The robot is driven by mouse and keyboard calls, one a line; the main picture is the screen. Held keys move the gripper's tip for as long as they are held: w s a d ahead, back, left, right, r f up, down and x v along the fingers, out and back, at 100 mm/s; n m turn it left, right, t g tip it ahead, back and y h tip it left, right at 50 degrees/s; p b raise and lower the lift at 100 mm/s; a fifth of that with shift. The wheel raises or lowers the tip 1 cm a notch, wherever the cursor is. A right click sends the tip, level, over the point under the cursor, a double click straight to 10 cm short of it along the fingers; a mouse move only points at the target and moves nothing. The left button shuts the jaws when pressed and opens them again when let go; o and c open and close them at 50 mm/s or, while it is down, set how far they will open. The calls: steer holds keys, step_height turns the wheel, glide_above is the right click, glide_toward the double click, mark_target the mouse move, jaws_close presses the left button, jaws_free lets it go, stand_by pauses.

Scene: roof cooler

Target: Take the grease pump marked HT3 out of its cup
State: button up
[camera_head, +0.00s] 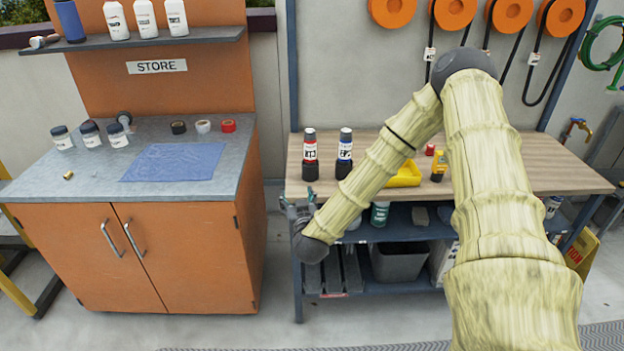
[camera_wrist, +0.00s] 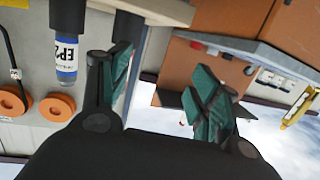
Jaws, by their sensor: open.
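Two grease pumps stand upright in dark cups at the left of the bench in the head view. The left pump (camera_head: 310,150) has a red band and a label I cannot read clearly. The right pump (camera_head: 345,146) has a blue band; in the upside-down wrist view its label reads EP2 (camera_wrist: 67,52). My gripper (camera_head: 298,208) is open and empty at the bench's front left corner, lower than and in front of the red-banded pump. Its fingers (camera_wrist: 165,88) are spread in the wrist view. A dark cup (camera_wrist: 128,27) shows behind one finger, which hides what is there.
The wooden bench (camera_head: 540,175) also bears a yellow tray (camera_head: 405,175) and a small yellow-and-black bottle (camera_head: 439,166). My arm crosses in front of the bench. An orange cabinet (camera_head: 185,255) stands to the left, across a narrow gap. Cord reels (camera_head: 455,12) hang behind.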

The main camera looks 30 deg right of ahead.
mark_target(311, 152)
steer(key=w+d+r+m+h, duration=0.2)
steer(key=d+r+h, duration=0.1)
steer(key=d+r, duration=0.25)
steer(key=b+x, duration=0.1)
steer(key=x, duration=0.4)
steer(key=b+x, duration=0.1)
steer(key=x, duration=0.4)
steer(key=b+x, duration=0.1)
steer(key=x, duration=0.4)
steer(key=shift+d+r, duration=0.1)
steer(key=shift+d, duration=0.3)
